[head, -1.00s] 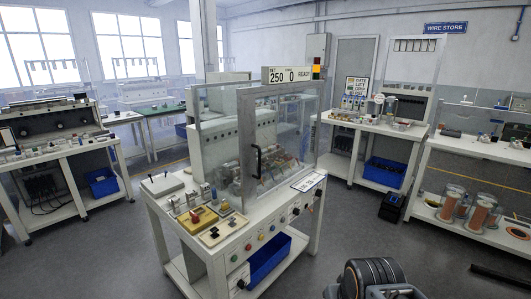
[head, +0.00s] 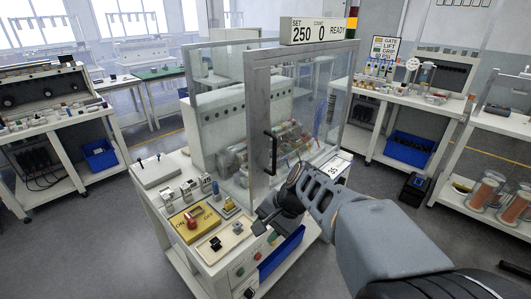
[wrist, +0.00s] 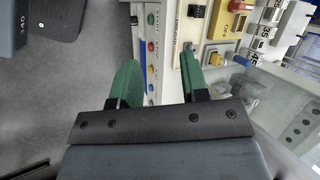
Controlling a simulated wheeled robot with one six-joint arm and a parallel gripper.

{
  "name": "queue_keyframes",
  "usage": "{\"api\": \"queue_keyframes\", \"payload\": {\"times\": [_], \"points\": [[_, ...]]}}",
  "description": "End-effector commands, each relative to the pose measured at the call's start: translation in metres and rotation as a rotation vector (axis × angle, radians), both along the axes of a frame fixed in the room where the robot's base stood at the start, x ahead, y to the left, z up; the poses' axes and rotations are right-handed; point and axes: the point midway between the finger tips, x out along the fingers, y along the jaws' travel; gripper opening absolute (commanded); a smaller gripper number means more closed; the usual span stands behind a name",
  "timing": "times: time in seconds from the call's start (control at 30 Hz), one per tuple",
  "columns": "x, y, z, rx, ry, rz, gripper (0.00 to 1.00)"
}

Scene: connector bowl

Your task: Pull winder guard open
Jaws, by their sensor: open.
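The winder guard (head: 258,105) is a clear panel in a grey metal frame on the front of the winding bench, and it looks shut. Its black vertical handle (head: 271,153) is on the left part of the panel. Coils and wire show behind it. My gripper (head: 266,217) is low and in front of the guard, below the handle and apart from it. In the wrist view my gripper (wrist: 157,78) shows two green fingers spread apart with nothing held between them. The handle cannot be made out in the wrist view.
A yellow switch box (head: 194,221) and a cream switch plate (head: 224,242) are on the bench top, left of my gripper. Buttons line the bench front. A blue bin (head: 281,254) is beneath. A display (head: 318,30) reads SET 250, 0, READY. Open floor lies left.

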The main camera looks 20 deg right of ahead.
Motion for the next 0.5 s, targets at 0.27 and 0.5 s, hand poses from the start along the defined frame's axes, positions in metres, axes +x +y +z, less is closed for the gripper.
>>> {"api": "queue_keyframes", "payload": {"times": [0.27,0.5], "points": [[0.097,-0.083,0.023,0.815,0.205,-0.715,0.41],[0.13,-0.174,0.039,1.289,0.221,-0.976,0.41]]}}
